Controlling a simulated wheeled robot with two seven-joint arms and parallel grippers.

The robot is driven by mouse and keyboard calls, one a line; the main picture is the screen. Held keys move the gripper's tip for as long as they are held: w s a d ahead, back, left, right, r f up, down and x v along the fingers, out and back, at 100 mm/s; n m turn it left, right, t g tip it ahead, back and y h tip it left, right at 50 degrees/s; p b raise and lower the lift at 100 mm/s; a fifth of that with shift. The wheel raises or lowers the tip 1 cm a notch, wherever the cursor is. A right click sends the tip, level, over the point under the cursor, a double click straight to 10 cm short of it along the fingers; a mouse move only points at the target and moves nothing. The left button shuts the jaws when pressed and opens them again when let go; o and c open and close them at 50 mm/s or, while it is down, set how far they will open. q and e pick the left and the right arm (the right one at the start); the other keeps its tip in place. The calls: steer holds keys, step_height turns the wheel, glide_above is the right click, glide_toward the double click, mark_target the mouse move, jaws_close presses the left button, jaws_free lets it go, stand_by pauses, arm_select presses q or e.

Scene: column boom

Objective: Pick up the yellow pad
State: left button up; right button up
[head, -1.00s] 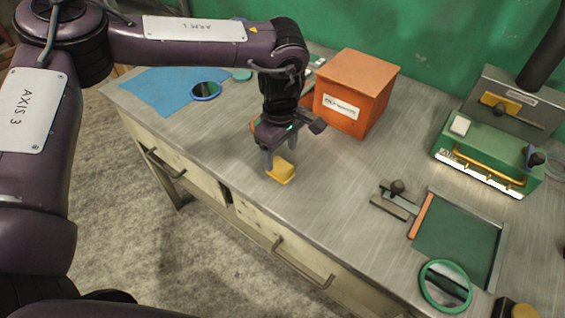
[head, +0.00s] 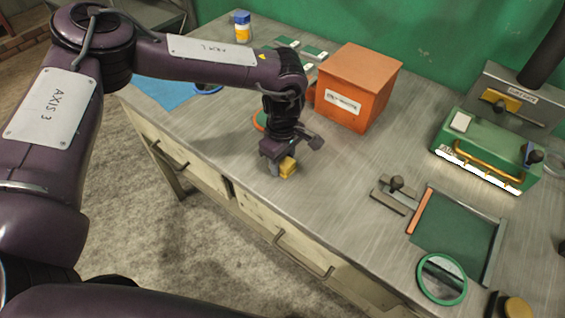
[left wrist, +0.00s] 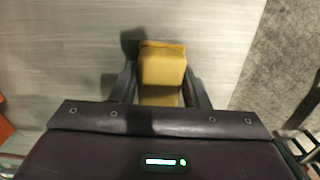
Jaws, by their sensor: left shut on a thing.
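The yellow pad (head: 288,167) is a small yellow block near the front edge of the metal bench, in the middle of the head view. My left gripper (head: 281,168) is down at the bench top and shut on it. In the left wrist view the yellow pad (left wrist: 162,68) sits between the two dark fingers of my left gripper (left wrist: 160,90), one at each side. I cannot tell whether the pad touches the bench. My right gripper is not in view.
An orange box (head: 357,88) stands behind my left gripper. To the right are a small knobbed block (head: 396,194), a dark green tray (head: 453,230), a green-rimmed mirror (head: 442,279) and a green machine (head: 487,150). The bench front between is clear.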

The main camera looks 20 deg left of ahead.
arm_select(q)
steer(key=shift+c, duration=0.5)
steer(key=shift+r, duration=0.1)
steer(key=shift+r, duration=0.6)
step_height(320, 180, up, 12)
steer(key=r+b, duration=0.1)
steer(key=b, duration=0.1)
step_height(320, 180, up, 6)
glide_above(283, 159)
steer(key=shift+f+p, duration=0.15)
steer(key=shift+p, duration=0.15)
steer(key=shift+a, duration=0.1)
